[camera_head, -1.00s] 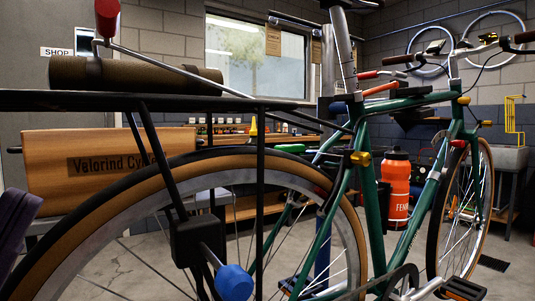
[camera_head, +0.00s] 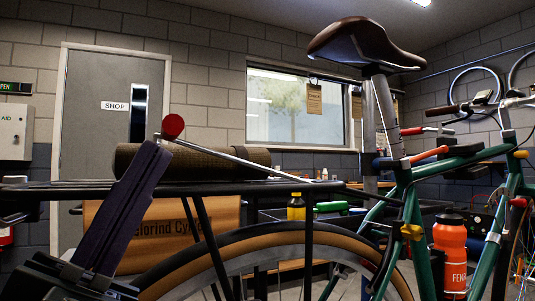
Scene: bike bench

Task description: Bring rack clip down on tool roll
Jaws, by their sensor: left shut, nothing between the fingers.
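The tool roll (camera_head: 215,158), a dark brown cylinder, lies along the black rear rack (camera_head: 250,187) of the green bike. The rack clip (camera_head: 230,157) is a thin silver bar with a red knob (camera_head: 173,126) at its raised left end. It slopes down to the right across the roll toward the rack, and the knob stands above the roll's top. My left gripper (camera_head: 154,150) rises from the lower left with its dark purple fingers shut and empty. Its tips are just left of and below the knob, overlapping the roll's left part in the picture; contact cannot be told. My right gripper is out of view.
The brown saddle (camera_head: 362,46) on its post stands right of the rack. The rear wheel (camera_head: 260,240) is below the rack. A wooden Velorind sign (camera_head: 108,225) and an orange bottle (camera_head: 450,240) are lower. The space above the roll, before the window (camera_head: 293,108), is clear.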

